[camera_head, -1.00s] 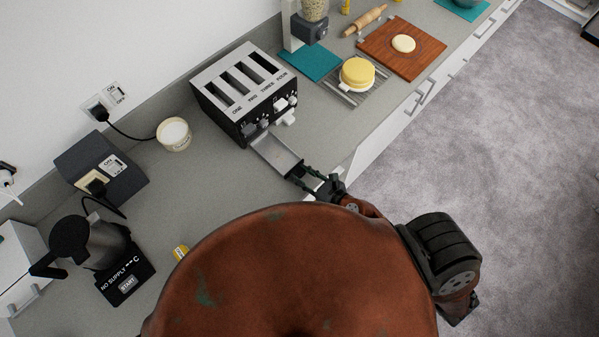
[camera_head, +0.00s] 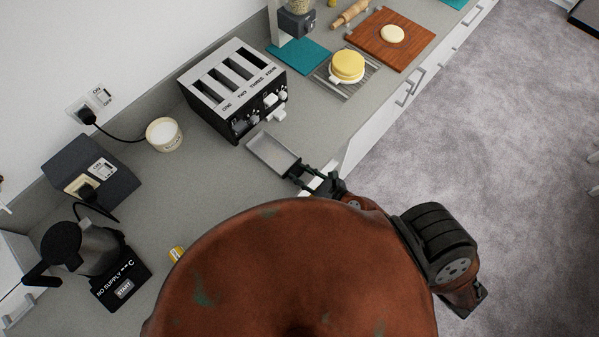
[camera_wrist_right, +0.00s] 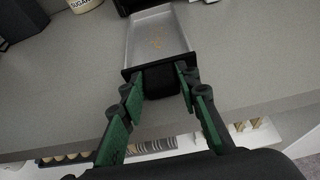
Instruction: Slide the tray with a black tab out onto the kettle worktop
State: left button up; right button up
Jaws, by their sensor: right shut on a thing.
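The tray (camera_head: 271,151) is a shallow grey metal crumb tray with a black tab. In the head view it is clear of the toaster (camera_head: 233,88), over the grey worktop (camera_head: 220,190). My right gripper (camera_head: 308,178) is shut on the tray's black tab. I cannot tell whether the tray touches the worktop. The kettle (camera_head: 80,248) stands at the lower left. My left gripper is not in view.
A sugar tub (camera_head: 164,134) stands left of the toaster. A black socket box (camera_head: 90,170) with a plug is by the wall. A yellow item (camera_head: 177,253) lies near my arm. A rack with a yellow round (camera_head: 347,66) is right of the toaster. Worktop between tray and kettle is mostly clear.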

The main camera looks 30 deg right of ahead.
jog(key=shift+s+d+f+b, duration=0.1)
jog(key=shift+s+d+b, duration=0.2)
jog(key=shift+s, duration=0.25)
jog(key=shift+s+d+r+b, duration=0.15)
jog(key=shift+s+b, duration=0.25)
jog(key=shift+s, duration=0.2)
jog(key=shift+s+d+f+b, duration=0.15)
jog(key=shift+s+d+b, duration=0.15)
jog(key=shift+s, duration=0.35)
jog(key=shift+a, duration=0.15)
